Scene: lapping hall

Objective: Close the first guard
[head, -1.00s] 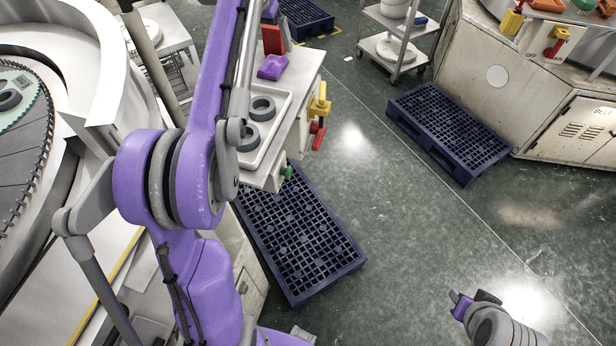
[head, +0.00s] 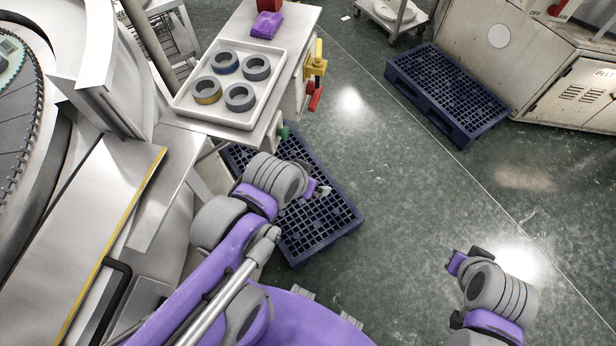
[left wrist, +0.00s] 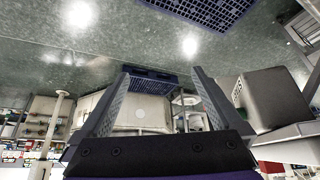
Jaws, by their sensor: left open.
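A lapping machine stands at the left of the head view, with a toothed plate (head: 40,125) partly in sight. A pale curved panel (head: 98,65), likely a guard, rises beside the plate; I cannot tell whether it is the first guard or how far it is open. A flat steel cover (head: 75,235) with a yellow edge lies in front, with a black bent handle (head: 118,268) beside it. My left gripper (head: 320,190) is empty, over the dark blue pallet and apart from the machine. Its fingers are spread in the left wrist view (left wrist: 160,75). My right gripper (head: 470,258) is over bare floor, its jaws unclear.
A white tray (head: 181,104) with several grey rings sits on a steel bench, with red and yellow handles (head: 316,75) at its side. Blue pallets lie below (head: 335,225) and at the right (head: 450,95). The floor between them is clear.

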